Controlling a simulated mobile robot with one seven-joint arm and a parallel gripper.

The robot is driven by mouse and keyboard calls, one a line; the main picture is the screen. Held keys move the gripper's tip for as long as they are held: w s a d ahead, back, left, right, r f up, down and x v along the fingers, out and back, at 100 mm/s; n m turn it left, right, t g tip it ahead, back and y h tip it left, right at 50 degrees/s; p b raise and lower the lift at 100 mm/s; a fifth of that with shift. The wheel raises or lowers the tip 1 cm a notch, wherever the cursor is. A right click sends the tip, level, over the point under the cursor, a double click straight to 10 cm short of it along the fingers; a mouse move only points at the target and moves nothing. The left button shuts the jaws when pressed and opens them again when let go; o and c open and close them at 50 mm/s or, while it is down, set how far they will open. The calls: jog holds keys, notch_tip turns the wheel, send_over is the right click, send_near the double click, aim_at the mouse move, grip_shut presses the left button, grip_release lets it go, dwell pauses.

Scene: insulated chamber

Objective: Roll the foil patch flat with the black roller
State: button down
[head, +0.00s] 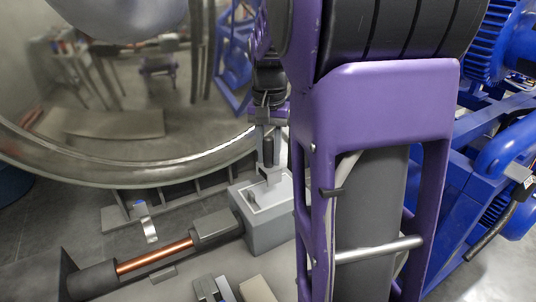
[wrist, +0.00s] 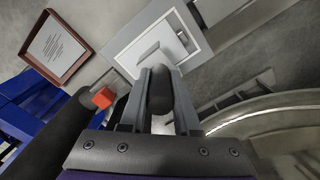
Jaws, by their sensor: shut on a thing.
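My gripper (head: 267,152) is shut on a black handle (wrist: 161,92), which I take to be the black roller's, and holds it upright above a grey box (head: 262,236). The handle's lower end and the roller head are hard to make out. The box top carries a pale-bordered panel (wrist: 199,53). A small light-grey piece (wrist: 147,52) shows over the panel, just beyond my fingertips in the wrist view. I cannot tell whether it is the foil patch or part of the tool, nor whether the tool touches the panel.
A large shiny round vessel (head: 110,110) stands behind the box. A copper rod (head: 155,257) between dark cylinders runs left of it, near a metal ring (head: 148,228). Blue machinery (head: 490,150) fills the right. The wrist view shows a framed sheet (wrist: 60,47) and a red block (wrist: 103,97).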

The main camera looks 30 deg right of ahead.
aim_at(268, 138)
jog(key=shift+r+p, duration=1.4)
jog(key=shift+r, duration=0.5)
jog(key=shift+f, duration=0.1)
